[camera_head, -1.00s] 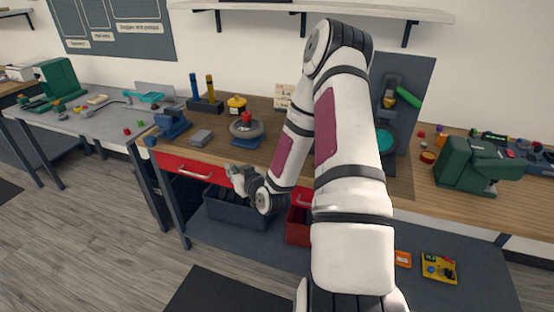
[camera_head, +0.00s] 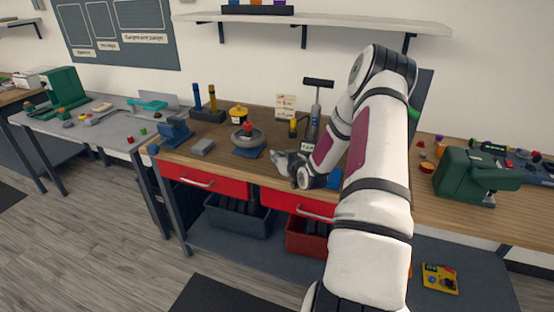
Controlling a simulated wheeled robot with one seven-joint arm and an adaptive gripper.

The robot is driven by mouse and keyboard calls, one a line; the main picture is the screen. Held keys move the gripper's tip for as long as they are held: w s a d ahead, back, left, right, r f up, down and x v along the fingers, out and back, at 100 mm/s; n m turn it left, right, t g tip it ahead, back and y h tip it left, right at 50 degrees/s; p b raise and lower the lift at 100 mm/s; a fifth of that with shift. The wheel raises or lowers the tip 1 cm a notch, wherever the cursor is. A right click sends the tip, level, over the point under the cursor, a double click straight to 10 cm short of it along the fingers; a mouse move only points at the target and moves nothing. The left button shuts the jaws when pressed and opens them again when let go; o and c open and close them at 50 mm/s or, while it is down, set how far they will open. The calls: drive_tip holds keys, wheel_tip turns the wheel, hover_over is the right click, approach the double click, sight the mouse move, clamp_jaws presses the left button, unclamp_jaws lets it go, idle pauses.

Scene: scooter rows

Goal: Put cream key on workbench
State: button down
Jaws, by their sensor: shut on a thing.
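The workbench (camera_head: 460,212) has a wooden top, red drawers and a dark lower shelf. My gripper (camera_head: 280,160) is at the bench's front edge, at about the height of the top, right of a round grey wheel-like part. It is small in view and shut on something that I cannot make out. I cannot pick out the cream key; it may be hidden in the fingers. I cannot tell whether the gripper touches the bench top.
A green machine (camera_head: 475,177) stands at the right. A wall shelf (camera_head: 330,22) hangs above. The grey bin (camera_head: 238,218) is below the drawers.

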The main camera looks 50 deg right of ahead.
drive_tip(key=w+d, duration=0.2)
drive_tip(key=w, duration=0.1)
drive_tip(key=shift+w+d+f, duration=0.15)
drive_tip(key=shift+d+f, duration=0.05)
drive_tip(key=shift+w+d+f, duration=0.2)
drive_tip(key=shift+w, duration=0.05)
drive_tip(key=shift+f, duration=1.55)
drive_tip(key=shift+f, duration=0.15)
drive_tip(key=c, duration=1.6)
unclamp_jaws()
